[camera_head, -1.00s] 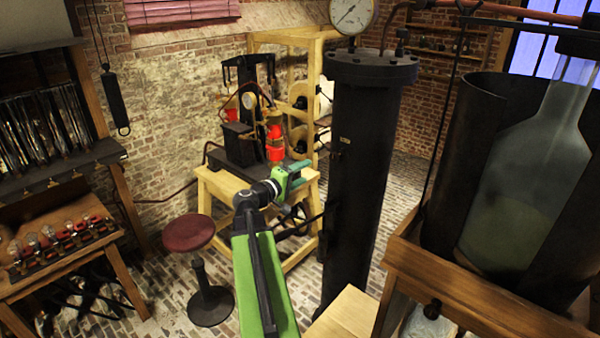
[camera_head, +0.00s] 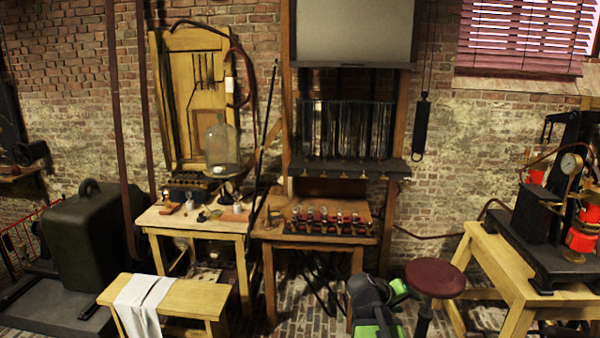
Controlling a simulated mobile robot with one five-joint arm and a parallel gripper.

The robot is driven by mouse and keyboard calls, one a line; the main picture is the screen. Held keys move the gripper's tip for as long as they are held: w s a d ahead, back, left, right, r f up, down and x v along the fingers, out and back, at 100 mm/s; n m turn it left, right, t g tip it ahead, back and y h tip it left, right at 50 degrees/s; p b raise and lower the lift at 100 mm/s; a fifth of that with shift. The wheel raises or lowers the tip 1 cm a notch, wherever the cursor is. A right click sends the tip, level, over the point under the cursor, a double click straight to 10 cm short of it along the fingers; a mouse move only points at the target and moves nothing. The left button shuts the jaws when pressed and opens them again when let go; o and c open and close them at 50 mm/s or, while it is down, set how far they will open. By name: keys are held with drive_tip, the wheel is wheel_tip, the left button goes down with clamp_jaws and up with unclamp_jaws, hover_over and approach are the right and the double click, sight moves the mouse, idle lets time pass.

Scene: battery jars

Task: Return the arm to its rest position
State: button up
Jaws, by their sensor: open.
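My arm shows only at the bottom edge, right of centre, as dark links with green panels, low in front of the wooden bench. My gripper (camera_head: 401,291) is the small green part at its right, beside the round red stool (camera_head: 435,278). It is open, and I see nothing held in it. The lower part of the arm is cut off by the picture's edge.
A wooden bench (camera_head: 262,232) carries a row of small bulbs. A low stool with a white cloth (camera_head: 145,294) stands front left, near a dark green case (camera_head: 85,235). A wooden table (camera_head: 490,262) with apparatus stands right. Brick floor shows between them.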

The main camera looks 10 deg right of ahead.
drive_tip(key=s+a+f+g+y, duration=0.1)
drive_tip(key=s+a+f+y, duration=0.1)
drive_tip(key=a, duration=0.6)
drive_tip(key=s+a+f+g+y+b, duration=0.1)
drive_tip(key=s+a+f+y, duration=0.2)
drive_tip(key=a+f, duration=0.3)
drive_tip(key=s+a+f+g+y+b, duration=0.1)
drive_tip(key=a+f+y, duration=0.3)
drive_tip(key=a, duration=0.8)
drive_tip(key=shift+s+f+n+g+y, duration=0.3)
drive_tip(key=shift+s+f+n+y, duration=0.1)
drive_tip(key=shift+s, duration=0.45)
drive_tip(key=shift+a, duration=0.1)
